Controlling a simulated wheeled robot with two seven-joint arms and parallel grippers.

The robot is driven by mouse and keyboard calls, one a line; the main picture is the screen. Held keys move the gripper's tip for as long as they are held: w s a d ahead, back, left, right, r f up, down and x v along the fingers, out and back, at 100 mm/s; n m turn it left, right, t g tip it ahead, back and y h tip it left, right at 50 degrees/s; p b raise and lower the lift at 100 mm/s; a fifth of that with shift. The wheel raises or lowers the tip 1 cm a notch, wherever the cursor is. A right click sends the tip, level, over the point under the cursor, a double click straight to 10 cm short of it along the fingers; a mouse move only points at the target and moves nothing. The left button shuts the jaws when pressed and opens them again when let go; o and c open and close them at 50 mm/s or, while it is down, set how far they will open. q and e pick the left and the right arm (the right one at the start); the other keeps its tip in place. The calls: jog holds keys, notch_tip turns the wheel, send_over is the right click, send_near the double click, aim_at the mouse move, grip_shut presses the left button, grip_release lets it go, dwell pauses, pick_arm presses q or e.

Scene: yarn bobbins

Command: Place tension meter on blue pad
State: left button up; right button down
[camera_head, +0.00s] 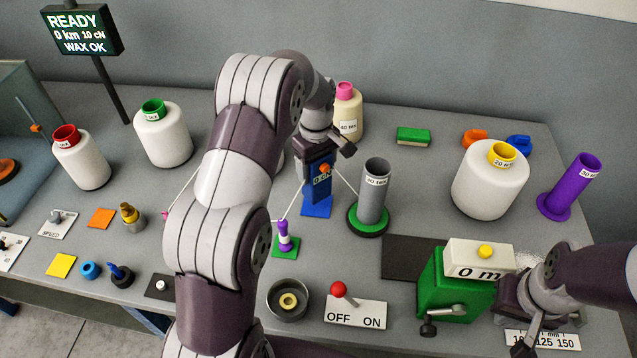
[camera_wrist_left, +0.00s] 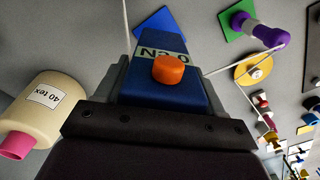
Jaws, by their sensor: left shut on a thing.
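I cannot tell whether the meter's base touches the pad. My right gripper (camera_head: 522,318) is at the lower right, beside the green counter box; its fingers are unclear.
A grey tube (camera_head: 374,190) on a green-rimmed base stands close right of the meter. A cream bobbin (camera_head: 347,118) stands behind. A purple-and-white piece (camera_head: 284,236) stands on a green pad in front. The green counter box (camera_head: 455,283) is at the right.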

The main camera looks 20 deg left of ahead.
aim_at(317, 179)
pick_arm(q)
notch_tip(317, 179, down, 4)
jog(key=shift+r, duration=0.1)
jog(key=o, duration=1.2)
jog(key=shift+f, duration=0.25)
